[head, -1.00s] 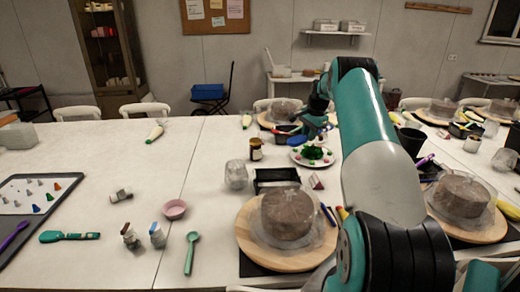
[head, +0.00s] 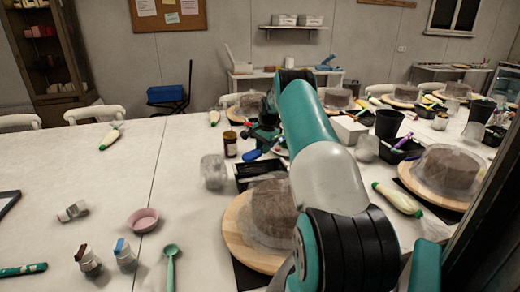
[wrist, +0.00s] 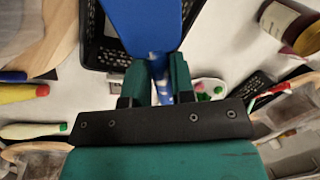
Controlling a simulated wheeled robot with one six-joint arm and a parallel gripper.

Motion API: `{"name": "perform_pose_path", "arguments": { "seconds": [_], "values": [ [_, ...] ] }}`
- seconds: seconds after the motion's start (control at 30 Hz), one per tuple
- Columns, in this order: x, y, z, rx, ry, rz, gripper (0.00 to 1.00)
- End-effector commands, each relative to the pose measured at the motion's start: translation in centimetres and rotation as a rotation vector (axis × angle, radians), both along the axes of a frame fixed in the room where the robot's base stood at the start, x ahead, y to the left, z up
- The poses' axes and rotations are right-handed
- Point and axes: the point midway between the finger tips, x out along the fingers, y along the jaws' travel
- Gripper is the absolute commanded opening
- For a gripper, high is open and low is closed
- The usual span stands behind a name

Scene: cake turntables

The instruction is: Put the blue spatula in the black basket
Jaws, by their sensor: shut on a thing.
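The blue spatula (wrist: 146,22) is clamped between the fingers of my gripper (wrist: 160,82) in the wrist view, its broad blue part reaching to the top edge. The black basket (wrist: 98,45) lies below and behind the spatula there, partly covered by it. In the head view, my gripper (head: 263,138) is just beyond the black basket (head: 243,172), with the blue spatula (head: 251,155) showing above the basket's far side. My arm and a wrapped cake hide part of the basket.
A wrapped cake on a round wooden board (head: 237,238) stands in front of the basket. A brown jar (head: 230,144) and a clear wrapped item (head: 213,171) stand left of it. A pink bowl (head: 143,220) is farther left.

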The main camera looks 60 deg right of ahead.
Motion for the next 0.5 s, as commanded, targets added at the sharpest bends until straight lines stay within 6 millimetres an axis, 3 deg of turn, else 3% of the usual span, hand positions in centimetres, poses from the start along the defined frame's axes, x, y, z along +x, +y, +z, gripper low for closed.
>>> {"name": "perform_pose_path", "arguments": {
  "seconds": [0.3,0.5],
  "values": [
    [0.0,0.0,-4.2,0.0,0.001,0.0,0.0],
    [0.1,0.1,-4.9,0.0,0.0,0.002,0.0]
  ]
}}
